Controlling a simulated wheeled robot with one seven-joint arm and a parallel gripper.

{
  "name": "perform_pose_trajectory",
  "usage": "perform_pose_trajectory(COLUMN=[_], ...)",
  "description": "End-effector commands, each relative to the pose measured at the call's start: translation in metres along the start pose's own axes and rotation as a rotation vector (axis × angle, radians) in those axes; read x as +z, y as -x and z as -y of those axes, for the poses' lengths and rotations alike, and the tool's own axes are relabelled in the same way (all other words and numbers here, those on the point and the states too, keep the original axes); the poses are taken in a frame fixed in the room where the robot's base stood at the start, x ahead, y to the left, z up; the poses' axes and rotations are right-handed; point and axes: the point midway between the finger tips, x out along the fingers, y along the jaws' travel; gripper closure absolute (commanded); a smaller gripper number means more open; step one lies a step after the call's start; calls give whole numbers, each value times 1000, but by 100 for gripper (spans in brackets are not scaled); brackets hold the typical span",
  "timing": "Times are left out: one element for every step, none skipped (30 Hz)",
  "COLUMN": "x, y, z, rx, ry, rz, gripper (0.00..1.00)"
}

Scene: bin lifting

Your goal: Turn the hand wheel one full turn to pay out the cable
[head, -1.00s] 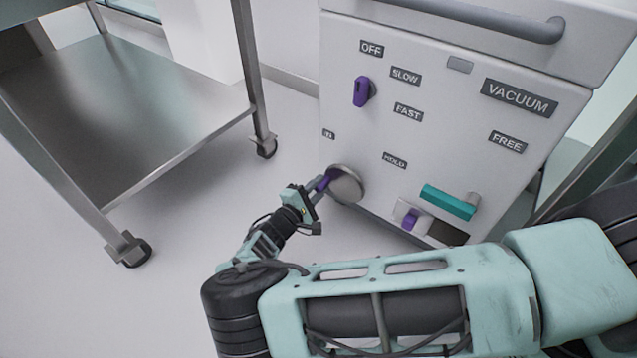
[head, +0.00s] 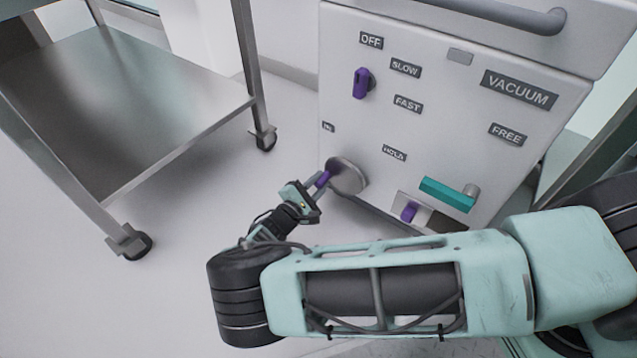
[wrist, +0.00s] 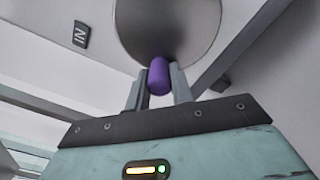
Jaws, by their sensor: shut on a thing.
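The hand wheel is a round grey metal disc (head: 348,177) low on the front of the white cabinet. It fills the top of the wrist view (wrist: 168,25). Its purple handle (wrist: 159,76) sticks out near the wheel's lower edge in the wrist view, and at its left side in the head view (head: 323,179). My gripper (head: 316,188) is shut on the purple handle, one finger on each side, as the wrist view (wrist: 158,88) shows. No cable is visible.
The white cabinet (head: 440,60) carries a purple knob (head: 361,83), a teal bar (head: 447,195) and a small purple slider (head: 409,212). An "IN" label (wrist: 81,34) is left of the wheel. A steel trolley (head: 130,110) stands left, with open floor between.

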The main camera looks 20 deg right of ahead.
Motion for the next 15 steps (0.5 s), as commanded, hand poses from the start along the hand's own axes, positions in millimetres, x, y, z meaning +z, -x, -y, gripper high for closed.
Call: perform_pose_trajectory(x=[-1, -1, -1, -1, -1, -1, -1, -1, -1, 0, 0, 0, 0, 0, 0], y=[2, 2, 2, 1, 1, 1, 1, 1, 1, 1, 1, 1, 2, 3, 6], z=[0, 0, 0, 0, 0, 0, 0, 0, 0, 0, 0, 0, 0, 0, -1], rx=[-1, -1, -1, -1, -1, -1, -1, 0, 0, 0, 0, 0, 0, 0, 0], ry=[-1, -2, -2, -2, -2, -2, -2, -2, -2, -1, -1, -1, -1, -2, -2], rz=[-4, -4, -4, -4, -4, -3, -3, -3, -2, -2, -2, -2, -2, -2, -3], gripper=[100, 72, 61, 55, 55, 55, 55, 55, 55, 55, 55, 55, 55, 55, 55])
